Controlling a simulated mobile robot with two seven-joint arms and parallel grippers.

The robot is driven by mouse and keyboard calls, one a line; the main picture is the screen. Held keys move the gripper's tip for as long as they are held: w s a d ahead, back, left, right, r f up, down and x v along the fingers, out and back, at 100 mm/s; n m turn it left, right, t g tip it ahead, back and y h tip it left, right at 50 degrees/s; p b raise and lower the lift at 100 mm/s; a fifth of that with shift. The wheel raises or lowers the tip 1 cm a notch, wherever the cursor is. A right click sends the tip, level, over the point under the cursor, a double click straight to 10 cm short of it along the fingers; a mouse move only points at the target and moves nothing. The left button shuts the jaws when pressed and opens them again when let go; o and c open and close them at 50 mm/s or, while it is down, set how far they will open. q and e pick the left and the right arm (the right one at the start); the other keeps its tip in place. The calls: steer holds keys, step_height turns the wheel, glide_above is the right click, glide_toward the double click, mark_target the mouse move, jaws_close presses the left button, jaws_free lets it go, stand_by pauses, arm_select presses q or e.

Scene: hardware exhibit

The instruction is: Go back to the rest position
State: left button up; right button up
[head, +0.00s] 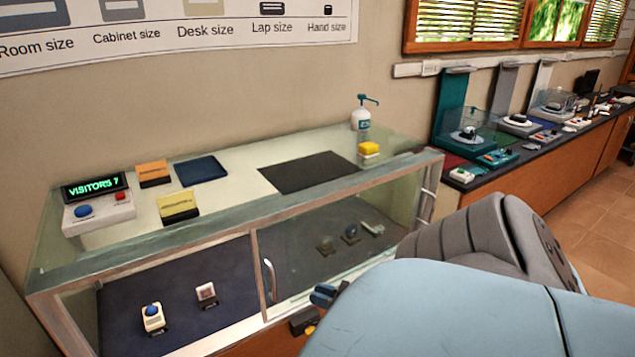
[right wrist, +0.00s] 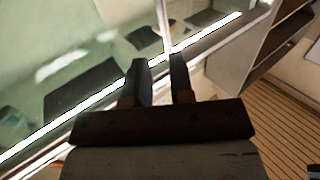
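My right gripper (head: 325,294) shows only as small dark blue fingers in the head view, in front of the glass display case (head: 150,262), with my pale blue arm covering the lower right. In the right wrist view, the right gripper (right wrist: 160,72) has its two dark fingers apart with nothing seen between them. The case's bright edge runs behind the fingers. I cannot tell whether they touch the case. My left gripper is in neither view.
Small exhibits sit inside. The case front has a handle (head: 269,280). A counter with exhibits (head: 555,150) stands right.

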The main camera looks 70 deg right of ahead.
stand_by(0.3)
steer(key=w+a+f+g, duration=0.15)
steer(key=a+f, duration=0.25)
steer(key=a, duration=0.5)
steer(key=w+a+f+g, duration=0.15)
steer(key=a+f, duration=0.25)
steer(key=a, duration=0.4)
steer(key=a+n+g+y, duration=0.3)
steer(key=a+g, duration=0.1)
steer(key=a, duration=1.7)
step_height(320, 180, up, 11)
steer(key=s+p, duration=0.1)
steer(key=p, duration=1.2)
steer(key=shift+a, duration=0.15)
